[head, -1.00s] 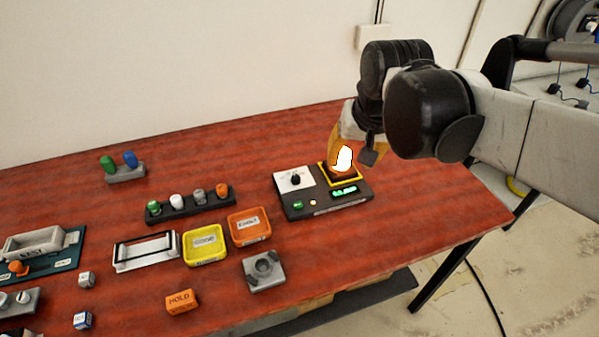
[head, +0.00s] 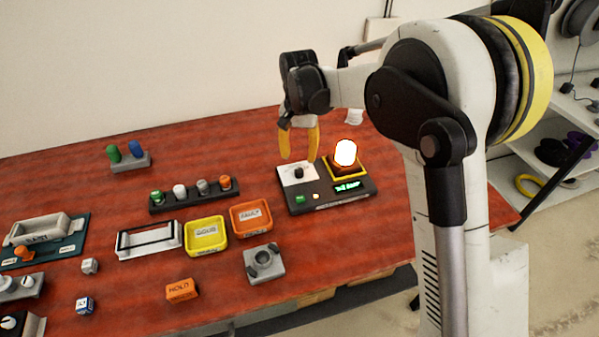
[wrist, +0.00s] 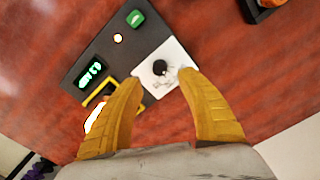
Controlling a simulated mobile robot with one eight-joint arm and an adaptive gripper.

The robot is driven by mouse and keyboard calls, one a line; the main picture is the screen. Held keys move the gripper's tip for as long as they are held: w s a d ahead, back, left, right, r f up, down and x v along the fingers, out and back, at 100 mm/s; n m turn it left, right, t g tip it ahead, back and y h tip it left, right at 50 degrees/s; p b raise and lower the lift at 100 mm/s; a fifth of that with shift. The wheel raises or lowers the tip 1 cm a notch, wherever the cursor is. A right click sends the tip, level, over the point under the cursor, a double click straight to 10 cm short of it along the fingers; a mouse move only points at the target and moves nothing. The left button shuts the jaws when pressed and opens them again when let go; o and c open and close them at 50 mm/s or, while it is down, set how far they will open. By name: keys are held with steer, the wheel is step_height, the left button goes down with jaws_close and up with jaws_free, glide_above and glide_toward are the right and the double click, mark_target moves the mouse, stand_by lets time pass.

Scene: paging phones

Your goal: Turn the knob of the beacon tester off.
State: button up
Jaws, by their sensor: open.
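The beacon tester (head: 330,204) is a dark box on the right part of the red table. Its black knob (head: 298,172) sits on a white plate (head: 290,182) at the box's back left. The beacon (head: 345,153) glows white in a yellow-edged socket, and a green display is lit in front of it. My gripper (head: 299,158) is open and empty, pointing down above the knob plate. In the wrist view the knob (wrist: 160,68) shows beyond the two yellow fingers (wrist: 162,78), about midway between their tips and apart from them.
Orange (head: 250,218) and yellow (head: 206,236) trays lie left of the tester. A dark rack (head: 195,197) of coloured caps stands behind them. A grey fixture (head: 263,263) and an orange HOLD block (head: 182,290) are nearer the front. Bare table lies behind the tester.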

mark_target(299, 170)
step_height(299, 170, down, 7)
steer(key=shift+r+b, duration=0.1)
steer(key=shift+b, duration=0.95)
steer(key=shift+c, duration=0.5)
jaws_close()
